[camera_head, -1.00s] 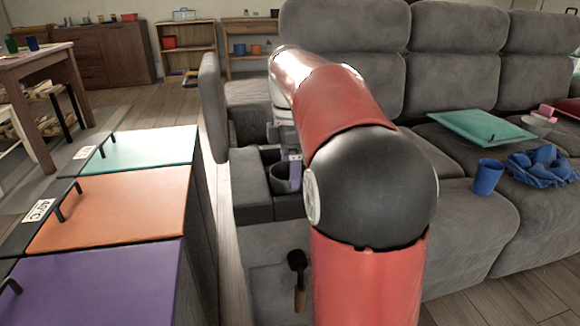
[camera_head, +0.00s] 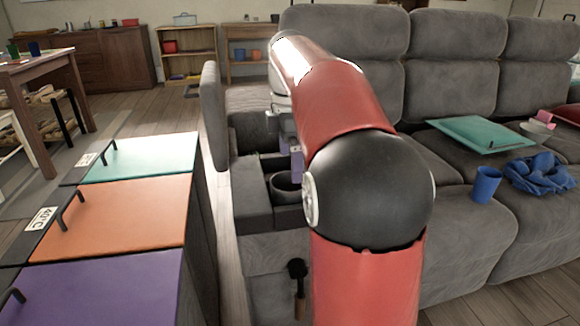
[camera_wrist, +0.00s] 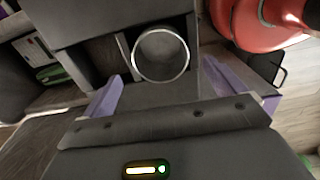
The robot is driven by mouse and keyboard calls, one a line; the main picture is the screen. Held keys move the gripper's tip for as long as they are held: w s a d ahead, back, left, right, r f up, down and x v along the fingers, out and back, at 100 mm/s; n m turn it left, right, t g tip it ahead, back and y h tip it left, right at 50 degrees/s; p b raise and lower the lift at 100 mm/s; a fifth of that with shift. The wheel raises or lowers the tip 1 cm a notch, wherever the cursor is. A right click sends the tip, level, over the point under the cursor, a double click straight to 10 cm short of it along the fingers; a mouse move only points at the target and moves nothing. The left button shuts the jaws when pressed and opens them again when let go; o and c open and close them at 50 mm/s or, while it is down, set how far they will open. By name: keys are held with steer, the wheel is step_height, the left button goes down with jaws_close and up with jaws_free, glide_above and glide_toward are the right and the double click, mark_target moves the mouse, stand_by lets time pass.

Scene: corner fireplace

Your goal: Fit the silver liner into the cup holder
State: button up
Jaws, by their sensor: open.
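The silver liner (camera_wrist: 160,56) is a round, open cup with a bright metal rim, seen from above in the wrist view. It stands in a dark rectangular opening of the grey sofa console (camera_head: 246,197), where the cup holder is. In the head view the liner (camera_head: 286,188) looks dark grey, with its upper part showing. How deeply it is seated is hidden. My gripper (camera_wrist: 162,72) is open and empty, its purple fingers spread wide on either side of the liner in the picture. In the head view a purple finger (camera_head: 296,158) shows above the liner; my arm hides the rest.
Storage units with teal, orange (camera_head: 115,215) and purple lids stand at left. A black-headed brush (camera_head: 298,273) is at the console's lower front.

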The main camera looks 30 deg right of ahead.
step_height(320, 180, up, 7)
steer(key=p, duration=0.2)
steer(key=s+a+f+m+t, duration=0.35)
steer(key=s+a+m, duration=0.35)
steer(key=s+a, duration=0.25)
steer(key=s+a+f+m+t, duration=0.2)
steer(key=s+a+f+m, duration=0.2)
steer(key=s+f+m, duration=0.3)
steer(key=s+f, duration=0.3)
steer(key=f, duration=0.2)
steer(key=shift+s+a+f+m, duration=0.15)
steer(key=shift+s+f+m, duration=0.2)
steer(key=shift+m, duration=0.05)
